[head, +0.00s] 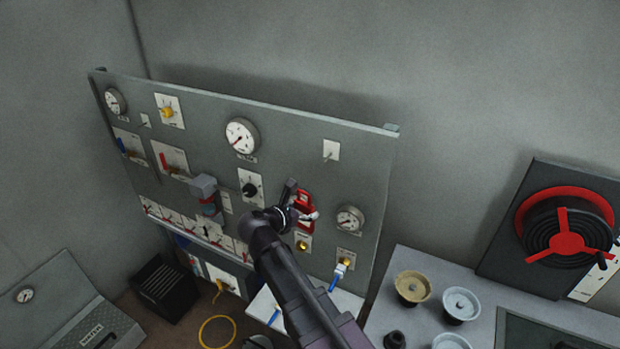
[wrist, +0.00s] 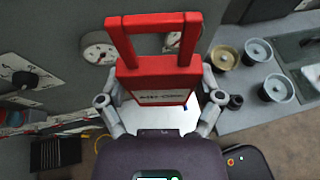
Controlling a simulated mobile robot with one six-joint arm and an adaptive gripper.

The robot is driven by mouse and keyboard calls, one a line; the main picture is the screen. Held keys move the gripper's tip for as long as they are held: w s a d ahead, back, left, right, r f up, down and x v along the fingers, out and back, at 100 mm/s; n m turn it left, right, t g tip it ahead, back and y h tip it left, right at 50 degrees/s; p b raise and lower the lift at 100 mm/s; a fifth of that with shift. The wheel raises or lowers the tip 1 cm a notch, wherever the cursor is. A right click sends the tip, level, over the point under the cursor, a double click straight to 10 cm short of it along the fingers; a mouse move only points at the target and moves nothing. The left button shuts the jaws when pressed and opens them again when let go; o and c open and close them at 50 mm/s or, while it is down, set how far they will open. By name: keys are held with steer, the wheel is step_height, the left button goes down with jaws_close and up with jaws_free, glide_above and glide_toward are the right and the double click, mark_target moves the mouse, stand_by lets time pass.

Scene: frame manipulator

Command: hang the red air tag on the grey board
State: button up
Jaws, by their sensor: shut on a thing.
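The red air tag (head: 305,197) is in my gripper (head: 300,213) in front of the right part of the grey board (head: 290,123). In the wrist view the red tag (wrist: 155,80) has a square loop at its top and a pale label with dark lettering on its body. The two grey fingers of my gripper (wrist: 158,92) are shut on the tag's left and right sides. The loop points away from my palm, toward the board. I cannot tell whether the loop touches the board or hangs on anything. My arm hides part of the lower board.
The board carries gauges (head: 242,135), a black knob (head: 250,188), a grey boxy fitting (head: 205,190) and a small white switch plate (head: 331,150). Several pale tags line its lower edge. A grey counter (head: 400,319) with round cups (head: 412,286) stands at the right.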

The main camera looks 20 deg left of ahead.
mark_target(302, 192)
steer(key=shift+m+h, duration=0.4)
steer(key=shift+h, duration=0.1)
steer(key=r+p, duration=0.1)
steer(key=w+r+p, duration=0.1)
steer(key=r, duration=0.1)
steer(key=r+p, duration=0.2)
steer(key=shift+w+d+r, duration=0.1)
steer(key=shift+w+r, duration=0.05)
steer(key=shift+w, duration=0.15)
steer(key=shift+w, duration=0.3)
steer(key=shift+w+d+f+b, duration=0.15)
steer(key=shift+w, duration=1.55)
steer(key=shift+w+d+f+b, duration=0.1)
steer(key=shift+w+d, duration=0.05)
steer(key=shift+w, duration=1.6)
steer(key=shift+w+d+f+b, duration=0.15)
steer(key=shift+w, duration=1.55)
steer(key=shift+w+f+b, duration=0.45)
steer(key=shift+w+f, duration=0.05)
steer(key=shift+w, duration=0.2)
